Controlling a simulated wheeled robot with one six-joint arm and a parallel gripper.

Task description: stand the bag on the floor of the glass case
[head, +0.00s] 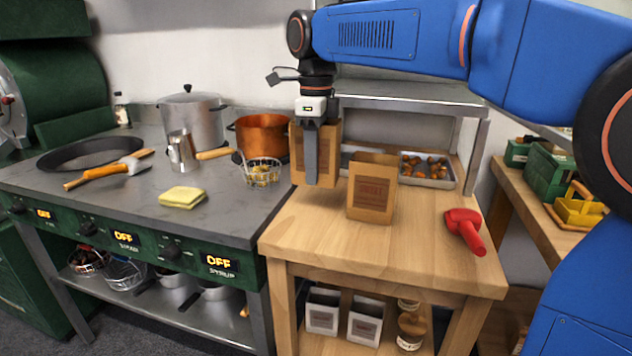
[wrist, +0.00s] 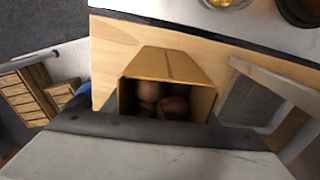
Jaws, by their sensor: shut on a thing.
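My gripper (head: 312,170) points straight down and is shut on a brown paper bag (head: 329,150) near the back left of the wooden table. One finger hides part of the bag's front. In the wrist view the held bag (wrist: 168,64) is open at the top with several chestnuts inside. It looks upright; whether its base touches the table I cannot tell. The metal-framed case (head: 410,92) stands at the back of the table, to the right of the bag. A second labelled brown bag (head: 372,195) stands upright on the table in front of the case.
A metal tray of chestnuts (head: 447,183) sits under the case's top. A wire basket (head: 262,173) and a copper pot (head: 260,138) stand on the counter at left. The table's front is clear.

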